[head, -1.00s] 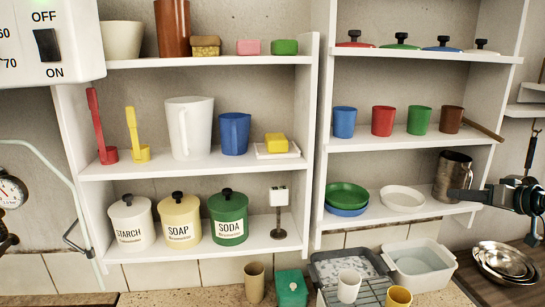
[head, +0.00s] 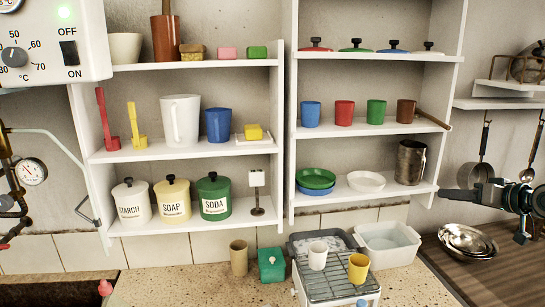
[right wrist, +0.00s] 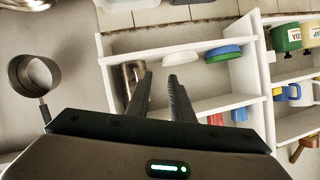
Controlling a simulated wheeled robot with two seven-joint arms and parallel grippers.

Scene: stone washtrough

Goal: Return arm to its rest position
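My right gripper (head: 446,195) reaches in from the right edge of the head view, fingers pointing left. Its tips are near the right end of the lowest right-hand shelf, below and right of the metal mug (head: 410,162). In the right wrist view its two dark fingers (right wrist: 158,78) stand apart with nothing seen held between them. The metal mug also shows in the right wrist view (right wrist: 128,75), partly behind a finger. My left gripper is not in view.
The white right-hand shelf unit (head: 292,120) holds cups, plates and lids. Nested metal bowls (head: 468,240) sit on the wooden counter below my right gripper. A pan (head: 480,172) hangs behind it. A wire rack (head: 335,285) with two cups stands on the stone counter.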

